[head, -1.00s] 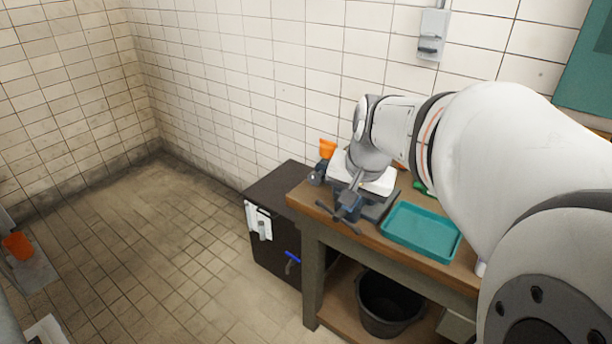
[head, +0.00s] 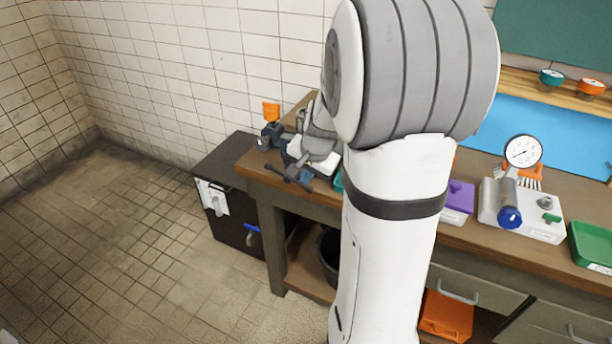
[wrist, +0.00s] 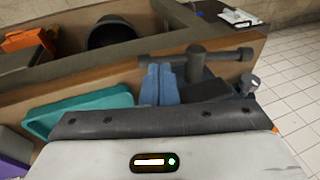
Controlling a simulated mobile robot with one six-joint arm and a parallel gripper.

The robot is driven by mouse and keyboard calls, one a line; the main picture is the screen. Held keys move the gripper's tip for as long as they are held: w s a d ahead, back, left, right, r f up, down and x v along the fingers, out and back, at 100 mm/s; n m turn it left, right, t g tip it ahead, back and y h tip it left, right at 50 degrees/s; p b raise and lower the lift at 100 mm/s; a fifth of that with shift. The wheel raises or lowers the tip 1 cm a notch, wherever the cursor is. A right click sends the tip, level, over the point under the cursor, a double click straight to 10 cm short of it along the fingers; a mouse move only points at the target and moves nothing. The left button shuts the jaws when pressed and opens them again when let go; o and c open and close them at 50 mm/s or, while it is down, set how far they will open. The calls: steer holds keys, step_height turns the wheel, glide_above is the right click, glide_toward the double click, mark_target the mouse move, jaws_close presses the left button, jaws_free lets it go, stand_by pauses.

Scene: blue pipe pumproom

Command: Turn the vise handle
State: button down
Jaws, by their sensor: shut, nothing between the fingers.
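The vise (head: 307,175) is mounted at the left front corner of the wooden workbench, partly hidden by my gripper. Its dark T-shaped handle (head: 290,172) sticks out past the bench's front edge. In the wrist view the handle bar (wrist: 228,55) lies roughly level across the picture, with the thick screw (wrist: 196,62) near its middle. My gripper (wrist: 158,68) is shut and empty, its two blue-grey fingers side by side. The fingertips are left of the screw, by the bar's left end; I cannot tell whether they touch it.
A teal tray (wrist: 85,110) lies beside the vise. A black bucket (wrist: 112,32) and an orange box (head: 447,315) sit below the bench. A dark cabinet (head: 222,160) stands left of the bench. A gauge (head: 522,151) and green tray (head: 590,245) are at right. The left floor is clear.

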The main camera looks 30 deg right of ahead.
mark_target(305, 187)
steer(key=shift+x, duration=0.85)
step_height(305, 187, down, 2)
steer(key=shift+f+b, duration=0.1)
steer(key=shift+b, duration=1.1)
steer(key=shift+r, duration=0.25)
